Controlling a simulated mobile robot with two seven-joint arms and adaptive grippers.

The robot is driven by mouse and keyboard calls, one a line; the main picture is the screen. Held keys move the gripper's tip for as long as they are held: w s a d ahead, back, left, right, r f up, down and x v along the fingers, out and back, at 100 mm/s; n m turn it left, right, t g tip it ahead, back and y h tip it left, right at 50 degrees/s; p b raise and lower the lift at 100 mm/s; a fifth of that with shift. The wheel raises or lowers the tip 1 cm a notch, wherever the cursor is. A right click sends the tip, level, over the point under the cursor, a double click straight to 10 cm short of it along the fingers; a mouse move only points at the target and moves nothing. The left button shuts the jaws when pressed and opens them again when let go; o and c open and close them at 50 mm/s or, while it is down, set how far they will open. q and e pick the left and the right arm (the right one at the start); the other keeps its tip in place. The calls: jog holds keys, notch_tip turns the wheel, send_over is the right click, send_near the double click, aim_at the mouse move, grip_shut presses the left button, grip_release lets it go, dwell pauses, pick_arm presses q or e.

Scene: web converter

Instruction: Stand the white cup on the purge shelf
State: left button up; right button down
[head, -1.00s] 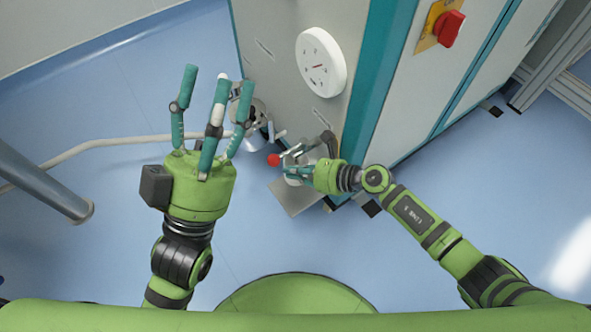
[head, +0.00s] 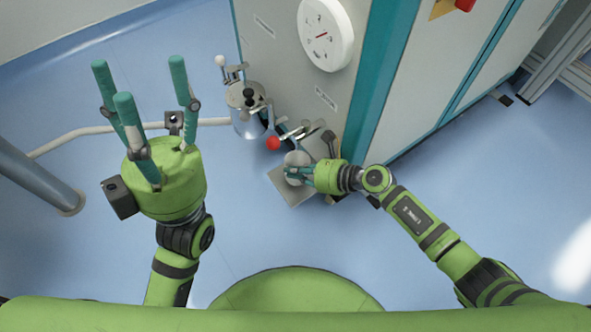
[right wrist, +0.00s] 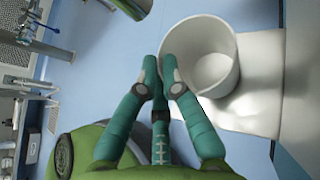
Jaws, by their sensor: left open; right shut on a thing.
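The white cup (head: 293,160) is held by my right gripper (head: 296,172) over the grey purge shelf (head: 285,188), beside the machine. In the right wrist view, the cup (right wrist: 212,70) shows its open mouth, and the fingers (right wrist: 162,75) close at its wall. The pale shelf (right wrist: 268,55) lies behind and beside the cup there. I cannot tell whether the cup's base touches the shelf. My left gripper (head: 138,75) is open and empty, with its fingers spread, left of the machine.
A red ball knob (head: 273,143) and valve levers sit just above the shelf. A metal canister (head: 246,108) stands to their left. A white dial (head: 326,34) is on the machine's panel. A pale hose and a grey post (head: 40,180) are at left. Blue floor is clear in front.

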jog(key=shift+f+b, duration=0.45)
dwell(0.3)
jog(key=c, duration=1.3)
grip_release()
jog(key=shift+d, duration=0.1)
